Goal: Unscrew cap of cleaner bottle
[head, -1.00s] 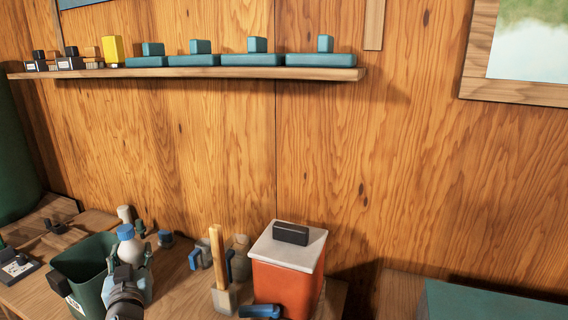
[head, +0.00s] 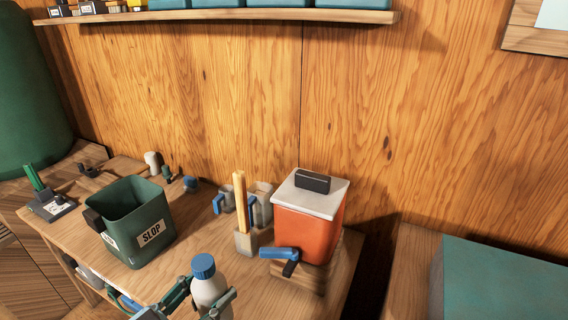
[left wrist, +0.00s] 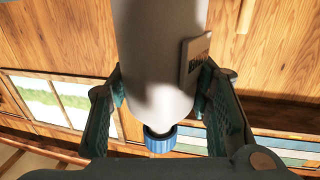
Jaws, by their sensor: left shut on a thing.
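The cleaner bottle (head: 210,289) is white with a ribbed blue cap (head: 203,265). In the head view it stands upright, cap on top, at the lower middle of the picture. My left gripper (head: 204,299) is shut on its body, one finger on each side, below the cap. In the left wrist view the white bottle (left wrist: 160,55) fills the middle between the fingers (left wrist: 162,108), with the blue cap (left wrist: 160,141) beyond and a partly seen label at its side. The cap sits on the bottle's neck. My right gripper is in neither view.
A green bin (head: 139,215) marked SLOP stands left of the bottle on the wooden bench (head: 185,255). An orange box (head: 308,222) with a white lid and blue lever (head: 279,253) stands to the right. Mugs and a block with an upright stick (head: 240,205) stand behind.

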